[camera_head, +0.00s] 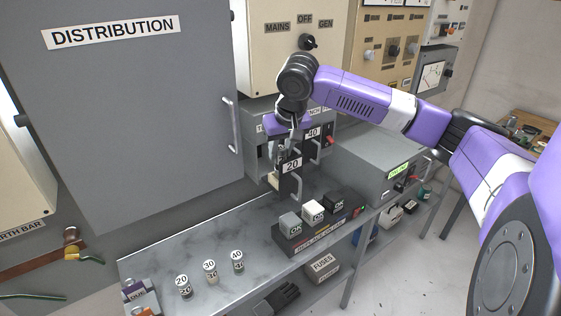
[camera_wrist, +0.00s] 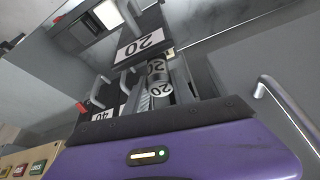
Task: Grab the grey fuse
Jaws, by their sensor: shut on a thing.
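In the wrist view, a grey cylindrical fuse (camera_wrist: 157,72) marked 20 sits between the fingers of my gripper (camera_wrist: 162,90). The fingers are shut on it. In the head view, my gripper (camera_head: 283,150) points down in front of the grey fuse cabinet, close to a dark carrier with a white 20 label (camera_head: 291,165). The held fuse is small and partly hidden by the fingers there. In the wrist view, the 20 label (camera_wrist: 138,48) lies just beyond the fuse. I cannot tell whether the fuse touches the carrier.
Fuses marked 20 (camera_head: 183,286), 30 (camera_head: 210,272) and 40 (camera_head: 237,261) stand on the bench (camera_head: 165,250). A 40 carrier (camera_head: 313,132) stands beside my gripper.

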